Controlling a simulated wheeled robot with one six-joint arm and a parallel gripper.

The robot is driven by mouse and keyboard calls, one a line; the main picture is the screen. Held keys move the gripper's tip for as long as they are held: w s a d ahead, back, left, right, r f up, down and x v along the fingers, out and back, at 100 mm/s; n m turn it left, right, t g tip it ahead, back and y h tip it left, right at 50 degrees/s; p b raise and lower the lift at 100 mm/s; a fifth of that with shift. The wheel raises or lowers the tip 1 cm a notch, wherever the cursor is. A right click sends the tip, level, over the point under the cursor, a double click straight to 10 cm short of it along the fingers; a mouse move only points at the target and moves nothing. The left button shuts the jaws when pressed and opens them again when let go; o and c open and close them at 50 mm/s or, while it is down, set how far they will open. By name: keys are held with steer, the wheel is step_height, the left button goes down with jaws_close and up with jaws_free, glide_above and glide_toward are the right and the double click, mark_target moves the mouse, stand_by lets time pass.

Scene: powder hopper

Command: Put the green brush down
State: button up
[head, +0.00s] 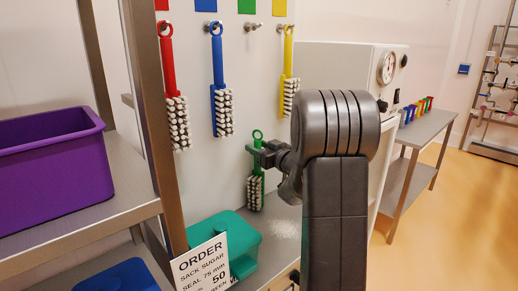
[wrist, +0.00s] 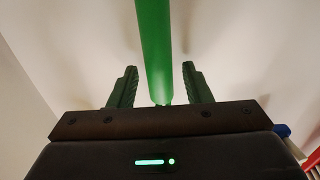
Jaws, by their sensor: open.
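The green brush (head: 256,185) is upright, ring end up and white bristles down, by the white wall panel. Its lower end is close to the grey bench top, and I cannot tell whether it touches. My gripper (head: 257,154) is at the brush's handle, below the ring. In the wrist view the green handle (wrist: 154,45) runs between the two fingers of my gripper (wrist: 159,70). The fingers are open, with a gap on both sides of the handle. The empty peg (head: 252,26) under the green square is above the brush.
Red (head: 172,95), blue (head: 221,85) and yellow (head: 289,75) brushes hang on pegs nearby. A teal box (head: 225,240) and an order card (head: 205,265) stand in front. White powder (head: 285,230) lies on the bench. A purple bin (head: 50,160) is on the left shelf.

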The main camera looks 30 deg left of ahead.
steer(key=b+v, duration=0.1)
steer(key=v, duration=1.1)
steer(key=p+x, duration=0.1)
steer(key=x, duration=1.1)
steer(key=shift+a, duration=0.1)
steer(key=shift+s+d+r, duration=0.1)
steer(key=shift+d+r, duration=0.1)
steer(key=shift+r, duration=0.35)
steer(key=shift+s+d+r, duration=0.1)
steer(key=shift+d+r, duration=0.1)
steer(key=shift+r, duration=0.3)
steer(key=shift+w+a+r, duration=0.1)
steer(key=shift+w+r, duration=0.05)
steer(key=shift+r, duration=0.05)
